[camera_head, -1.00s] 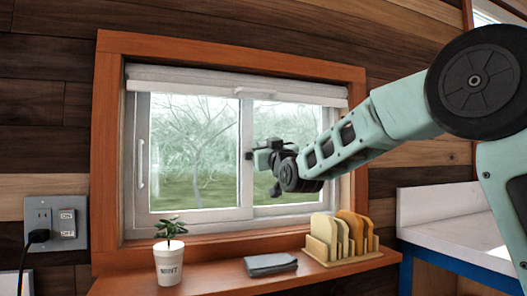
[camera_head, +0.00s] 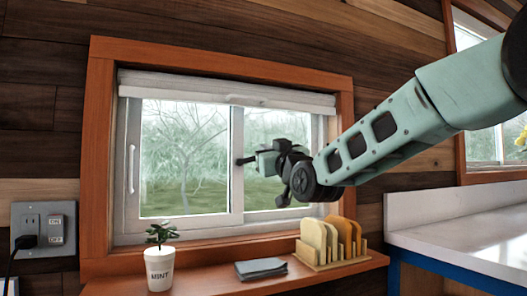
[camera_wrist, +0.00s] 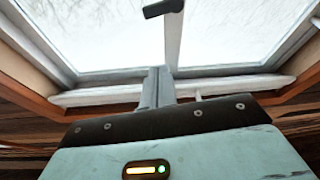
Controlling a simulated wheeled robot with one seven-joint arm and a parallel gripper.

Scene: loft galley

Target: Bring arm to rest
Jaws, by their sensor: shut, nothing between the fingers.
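My arm, pale green with dark joints, reaches in from the right of the head view. My gripper (camera_head: 243,161) is at its far end, pointing left in front of the window (camera_head: 185,160), above the sill shelf. It is shut and holds nothing. In the wrist view the dark tip of my gripper (camera_wrist: 163,9) shows at the top, against the bright window pane (camera_wrist: 100,35). No gap shows between the fingers there.
The wooden shelf (camera_head: 215,286) bears a potted mint plant (camera_head: 160,268), a folded grey cloth (camera_head: 260,268) and a rack with wooden boards (camera_head: 330,240). A white counter (camera_head: 470,235) is at the right. An outlet with a plug (camera_head: 42,228) is at the left.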

